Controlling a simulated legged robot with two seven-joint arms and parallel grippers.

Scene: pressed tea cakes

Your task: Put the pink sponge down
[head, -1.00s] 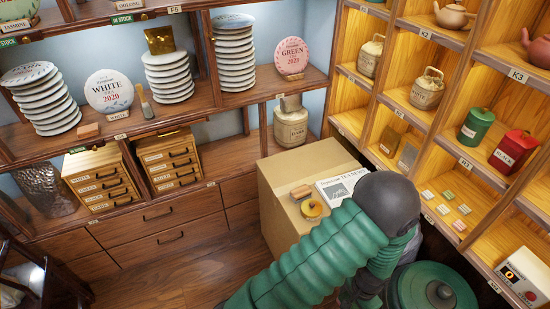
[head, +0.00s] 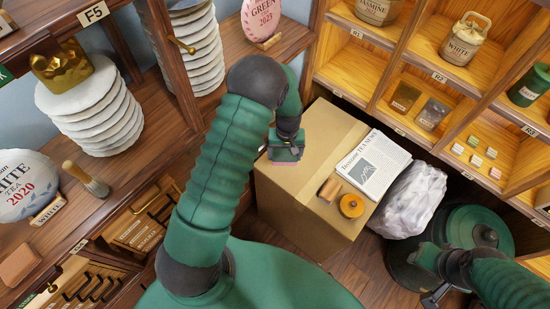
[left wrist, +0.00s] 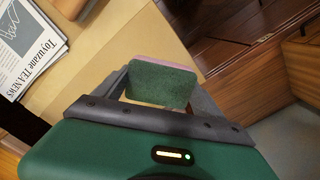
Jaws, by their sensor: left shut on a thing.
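The pink sponge (left wrist: 160,82) shows in the left wrist view with a green face and a pink edge, between the fingers of my left gripper (left wrist: 158,100). In the head view, my left gripper (head: 286,154) points down at the far left part of the cardboard box (head: 330,210), and a thin pink strip of the sponge (head: 285,163) shows below it. I cannot tell whether the sponge touches the box top. My right gripper (head: 436,297) is low at the right, partly hidden by its arm; its opening is unclear.
On the box lie a newspaper (head: 374,164), a wooden block (head: 329,189) and a round orange thing (head: 351,206). The box top around the left gripper is clear. A crumpled pale bag (head: 412,200) and a green lidded drum (head: 478,240) stand to the right. Shelves rise behind.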

